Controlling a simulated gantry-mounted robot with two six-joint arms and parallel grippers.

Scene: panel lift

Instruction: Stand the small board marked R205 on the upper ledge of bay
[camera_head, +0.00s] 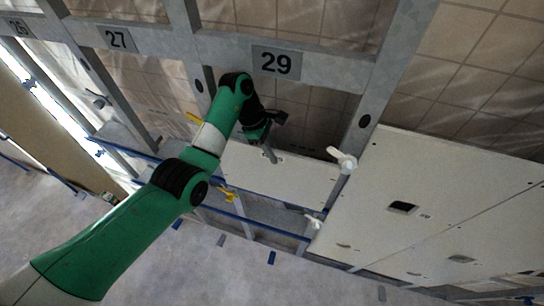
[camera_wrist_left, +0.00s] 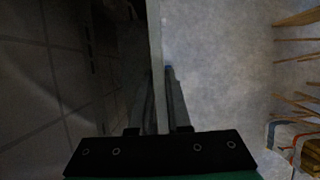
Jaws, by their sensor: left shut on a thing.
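In the left wrist view the board (camera_wrist_left: 155,45) shows edge-on as a thin pale strip between the fingers of my left gripper (camera_wrist_left: 160,90). A blue-edged ledge (camera_head: 262,228) runs below the board. I cannot tell whether the board touches a ledge. My right gripper is out of view.
White turn-knobs (camera_head: 342,158) and yellow turn-knobs (camera_head: 228,195) sit on the posts beside the bay. Large pale panels (camera_head: 430,205) fill the right. Bay 27 (camera_head: 117,38) lies to the left. Grey floor (camera_head: 170,265) is open in front.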

